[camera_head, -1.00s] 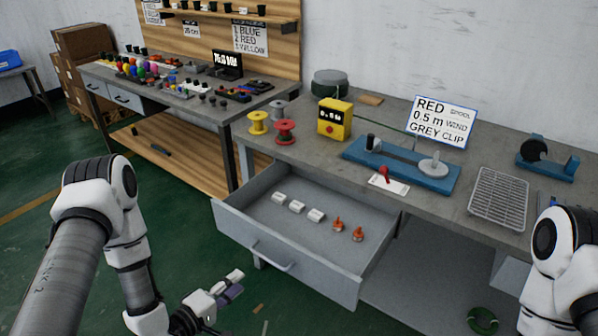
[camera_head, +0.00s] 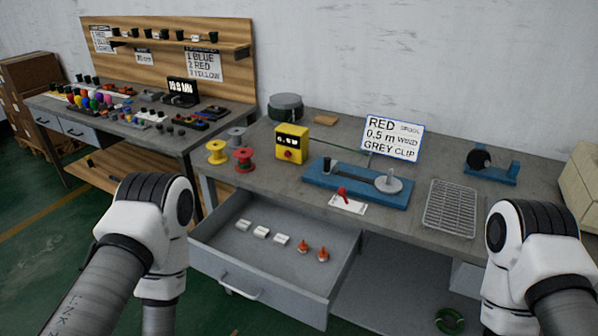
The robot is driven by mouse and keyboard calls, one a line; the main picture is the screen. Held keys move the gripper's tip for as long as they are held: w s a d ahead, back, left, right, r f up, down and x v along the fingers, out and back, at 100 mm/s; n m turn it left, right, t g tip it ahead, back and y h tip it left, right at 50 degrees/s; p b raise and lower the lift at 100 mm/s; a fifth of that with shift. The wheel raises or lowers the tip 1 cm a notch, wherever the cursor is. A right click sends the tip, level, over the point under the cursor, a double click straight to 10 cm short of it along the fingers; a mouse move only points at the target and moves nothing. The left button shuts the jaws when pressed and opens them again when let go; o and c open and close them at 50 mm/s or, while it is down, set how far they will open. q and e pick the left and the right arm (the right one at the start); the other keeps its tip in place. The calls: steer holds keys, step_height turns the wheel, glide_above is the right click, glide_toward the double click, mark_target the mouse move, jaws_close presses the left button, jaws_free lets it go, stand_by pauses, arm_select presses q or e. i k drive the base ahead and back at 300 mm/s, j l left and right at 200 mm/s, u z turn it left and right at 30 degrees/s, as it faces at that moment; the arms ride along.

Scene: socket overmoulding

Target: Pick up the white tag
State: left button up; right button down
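Several small parts lie in the open grey drawer (camera_head: 217,268). Three are white blocks, left (camera_head: 243,225), middle (camera_head: 262,232) and right (camera_head: 281,240), and two are orange-red pieces, left (camera_head: 302,247) and right (camera_head: 323,255). A flat white card (camera_head: 354,207) lies on the bench in front of the blue winding fixture, with a red part (camera_head: 342,193) on it. I cannot tell which white item is the tag. My arms show at lower left and lower right, but both grippers are out of view.
The bench (camera_head: 240,181) holds a yellow meter (camera_head: 291,143), spools, the blue fixture (camera_head: 385,199), a wire rack (camera_head: 452,208) and a sign (camera_head: 392,138). A green coil (camera_head: 449,321) lies below. A second, cluttered bench stands at left.

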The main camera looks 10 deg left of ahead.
mark_target(280, 240)
steer(key=i+j+u, duration=0.15)
steer(key=i, duration=0.25)
steer(key=i+j+u, duration=0.2)
steer(key=i, duration=0.25)
steer(key=j, duration=0.1)
